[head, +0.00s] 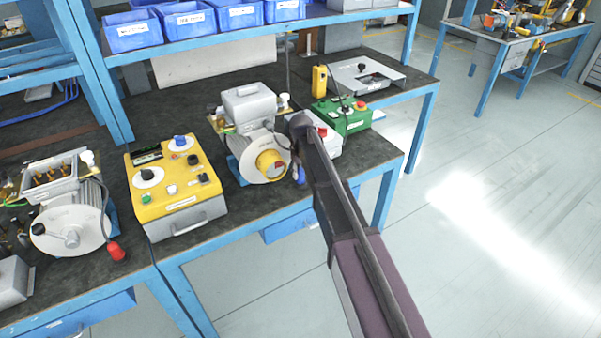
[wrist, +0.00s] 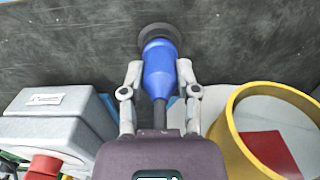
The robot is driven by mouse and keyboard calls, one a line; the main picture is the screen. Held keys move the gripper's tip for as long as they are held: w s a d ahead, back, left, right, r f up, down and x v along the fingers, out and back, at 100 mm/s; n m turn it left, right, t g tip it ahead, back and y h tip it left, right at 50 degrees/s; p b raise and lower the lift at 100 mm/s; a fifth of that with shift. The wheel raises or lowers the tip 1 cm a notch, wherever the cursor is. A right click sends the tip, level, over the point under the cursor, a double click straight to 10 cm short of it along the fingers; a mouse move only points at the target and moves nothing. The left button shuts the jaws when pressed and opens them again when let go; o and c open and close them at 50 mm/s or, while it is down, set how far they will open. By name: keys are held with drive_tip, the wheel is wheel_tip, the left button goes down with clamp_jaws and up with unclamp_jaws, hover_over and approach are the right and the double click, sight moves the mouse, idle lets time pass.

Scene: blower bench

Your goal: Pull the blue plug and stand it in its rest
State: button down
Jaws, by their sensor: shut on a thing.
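The blue plug (wrist: 160,72) is between the two fingers of my gripper (wrist: 159,78) in the wrist view, with the fingers shut on its sides. A dark cable runs from its near end, and a dark round piece (wrist: 154,34) is at its far end. I cannot tell whether this piece is part of the plug or the rest. In the head view a bit of blue plug (head: 301,176) shows beside the blower (head: 245,168), right of its yellow ring (head: 272,163). My arm hides part of this area.
A grey box with a red knob (head: 322,132) stands right of the blower, and a green control box (head: 345,115) behind it. A yellow control box (head: 175,185) stands to the left. The bench's front edge is close to the plug.

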drive_tip(key=shift+f, duration=0.2)
drive_tip(key=shift+c, duration=1.3)
unclamp_jaws()
drive_tip(key=s+d+r+m+p, duration=0.3)
drive_tip(key=s+d+r+p, duration=0.1)
drive_tip(key=s+d, duration=0.6)
drive_tip(key=s+d+r+m+p, duration=0.3)
drive_tip(key=s+d+r+p, duration=0.2)
drive_tip(key=s+d, duration=0.6)
drive_tip(key=s, duration=0.4)
drive_tip(key=shift+s+d+r+m, duration=0.2)
drive_tip(key=shift+s+m, duration=0.2)
